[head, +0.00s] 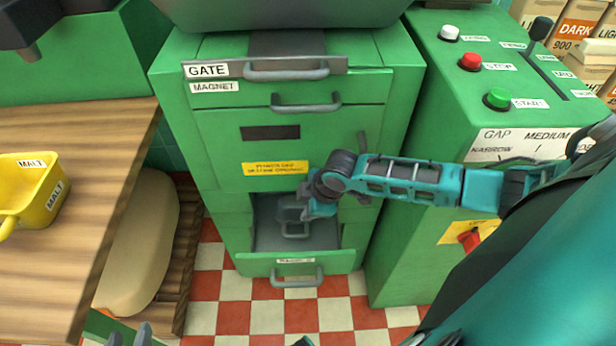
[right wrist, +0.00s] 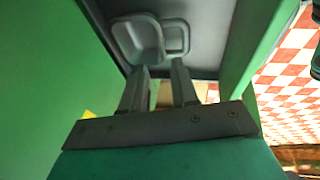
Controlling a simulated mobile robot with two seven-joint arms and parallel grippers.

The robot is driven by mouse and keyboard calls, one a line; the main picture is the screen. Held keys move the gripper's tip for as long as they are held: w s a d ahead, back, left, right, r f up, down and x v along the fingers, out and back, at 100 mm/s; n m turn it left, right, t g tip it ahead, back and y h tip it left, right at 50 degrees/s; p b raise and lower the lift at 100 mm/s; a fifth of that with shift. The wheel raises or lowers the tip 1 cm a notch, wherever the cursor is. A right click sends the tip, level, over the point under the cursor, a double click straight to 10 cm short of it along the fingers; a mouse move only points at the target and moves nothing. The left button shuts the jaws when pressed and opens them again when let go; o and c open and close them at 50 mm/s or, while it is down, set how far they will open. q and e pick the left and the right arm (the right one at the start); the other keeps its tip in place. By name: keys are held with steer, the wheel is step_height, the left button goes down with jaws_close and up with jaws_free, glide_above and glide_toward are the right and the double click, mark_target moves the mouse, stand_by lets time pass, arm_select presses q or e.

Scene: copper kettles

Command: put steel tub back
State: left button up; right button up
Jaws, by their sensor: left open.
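The steel tub (head: 288,214), a small grey vessel with a loop handle, sits inside the open bottom drawer (head: 262,238) of the green cabinet. In the right wrist view the tub (right wrist: 138,42) lies just beyond the fingertips, its loop handle to its right. My right gripper (head: 312,203) reaches into the drawer from the right, partly covering the tub's right side. In the right wrist view its fingers (right wrist: 159,70) are apart with nothing between them. My left gripper (head: 130,336) is at the bottom left edge, open and empty, far from the drawer.
A yellow malt scoop (head: 30,190) lies on the wooden table (head: 80,140) at left. A tan sack (head: 140,240) is on a slatted pallet below. The green control box (head: 500,65) with white, red and green buttons stands right. Checkered floor (head: 240,310) is clear before the drawer.

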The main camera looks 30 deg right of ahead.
steer(key=s+a+r+m+t+y+p, duration=0.1)
steer(key=s+a+r+m+t, duration=0.15)
steer(key=a, duration=0.35)
steer(key=s+a+r+m+t+y+p, duration=0.1)
steer(key=s+a+y, duration=0.15)
steer(key=a, duration=0.25)
arm_select(q)
steer(key=shift+s+a+r+y, duration=0.2)
steer(key=shift+s+a, duration=0.15)
steer(key=shift+s, duration=0.2)
steer(key=shift+s+a+r+y, duration=0.15)
steer(key=shift+s+a, duration=0.15)
steer(key=shift+s, duration=0.2)
arm_select(e)
steer(key=s+d+r+m+t+h, duration=0.2)
steer(key=s+r+m+t, duration=0.1)
steer(key=s+m, duration=0.3)
steer(key=shift+r+h, duration=0.2)
steer(key=shift+h, duration=0.15)
arm_select(q)
steer(key=shift+r, duration=0.1)
arm_select(e)
steer(key=shift+d, duration=0.1)
